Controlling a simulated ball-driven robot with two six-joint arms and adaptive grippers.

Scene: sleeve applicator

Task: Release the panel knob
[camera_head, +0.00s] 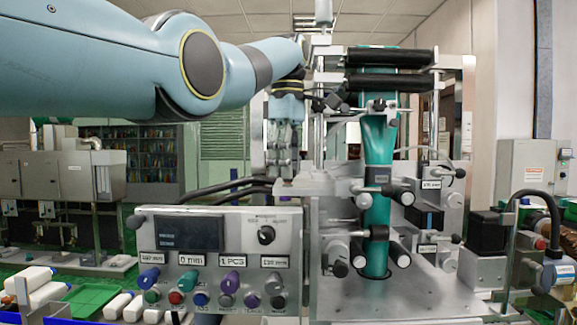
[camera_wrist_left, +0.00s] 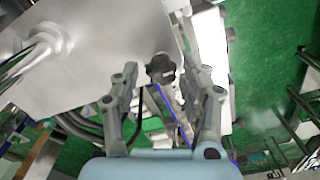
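The panel knob (camera_head: 266,235) is a round black knob on the upper right of the grey control panel (camera_head: 215,275). My left gripper (camera_head: 283,165) points down above the panel's top edge, clear of the knob in the head view. In the left wrist view, my left gripper (camera_wrist_left: 162,78) has its two fingers spread apart. A black knob (camera_wrist_left: 160,68) shows in the gap between them, with no finger visibly touching it; it looks like the panel knob seen from above. My right gripper is in neither view.
A row of coloured knobs (camera_head: 228,283) lines the panel's lower part. The machine's metal frame and green tube (camera_head: 376,215) stand right of the gripper. White bottles (camera_head: 40,285) and a green tray (camera_head: 88,299) lie at lower left.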

